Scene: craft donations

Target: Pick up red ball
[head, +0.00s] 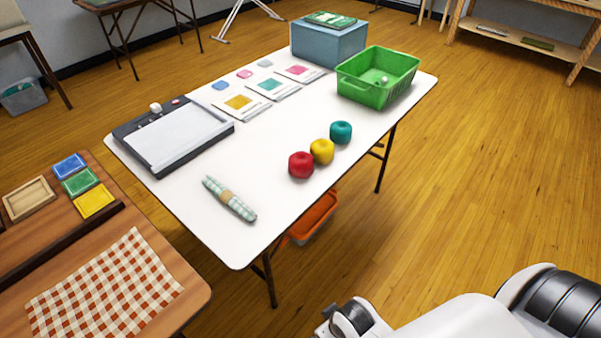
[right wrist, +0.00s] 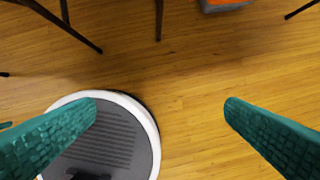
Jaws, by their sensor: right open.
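The red ball (head: 301,165) sits on the white table (head: 267,185) near its right edge. It is the nearest of three balls in a slanting row. The yellow ball (head: 322,151) and the teal ball (head: 341,132) lie behind it. In the right wrist view my right gripper (right wrist: 160,113) is open, its two teal fingers wide apart with nothing between them, over the wooden floor. My right arm comes in at the lower right of the head view, well apart from the table. My left gripper is not in view.
A green basket (head: 362,90) and a blue box (head: 315,47) stand at the far end. A paper trimmer (head: 185,133) and a rolled cloth (head: 229,199) lie on the left part. An orange bin (head: 314,219) is under the table. A wooden table (head: 190,300) stands at lower left.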

